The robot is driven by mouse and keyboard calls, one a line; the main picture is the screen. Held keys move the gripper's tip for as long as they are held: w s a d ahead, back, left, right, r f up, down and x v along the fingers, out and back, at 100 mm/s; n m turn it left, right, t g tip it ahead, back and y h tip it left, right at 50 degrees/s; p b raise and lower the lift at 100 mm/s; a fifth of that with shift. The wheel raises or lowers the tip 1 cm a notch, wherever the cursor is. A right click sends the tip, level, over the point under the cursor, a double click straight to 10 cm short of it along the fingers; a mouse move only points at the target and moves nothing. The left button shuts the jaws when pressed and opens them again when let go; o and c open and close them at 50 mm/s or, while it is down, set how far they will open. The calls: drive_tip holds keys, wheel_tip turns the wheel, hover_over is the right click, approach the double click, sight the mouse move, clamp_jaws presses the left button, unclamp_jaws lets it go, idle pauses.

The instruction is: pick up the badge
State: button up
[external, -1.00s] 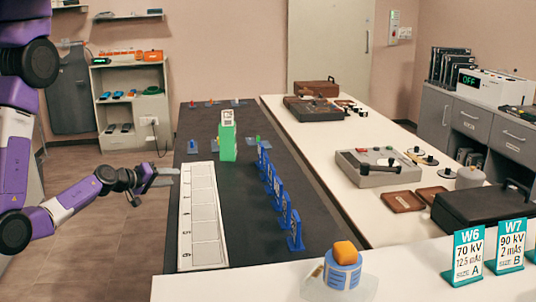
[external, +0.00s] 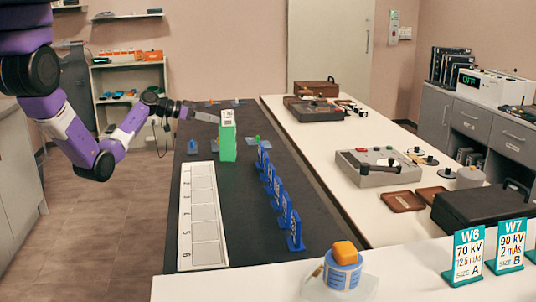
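The white card with dark print (external: 227,117) at the top of the upright green holder (external: 228,145) may be the badge; its print is too small to read. The holder stands on the black table mat (external: 215,275). My gripper (external: 210,117) is level with the card, just to its left, pointing right. The fingertips look close to the card's left edge; I cannot tell whether they touch it. The finger gap is too small to see.
A white numbered strip (external: 199,243) lies at the left of the mat. A row of blue stands (external: 283,210) runs along the right. Small blue pieces (external: 192,146) sit left of the green holder. A white counter (external: 320,155) lies beyond.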

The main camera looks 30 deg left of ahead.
sight(228, 118)
drive_tip(key=w+d+m+p, duration=0.1)
drive_tip(key=w+d+m, duration=0.1)
drive_tip(key=w+d, duration=0.4)
drive_tip(key=shift+w+f+m+g+p, duration=0.4)
drive_tip(key=shift+w+f, duration=0.05)
drive_tip(key=shift+w, duration=0.05)
clamp_jaws()
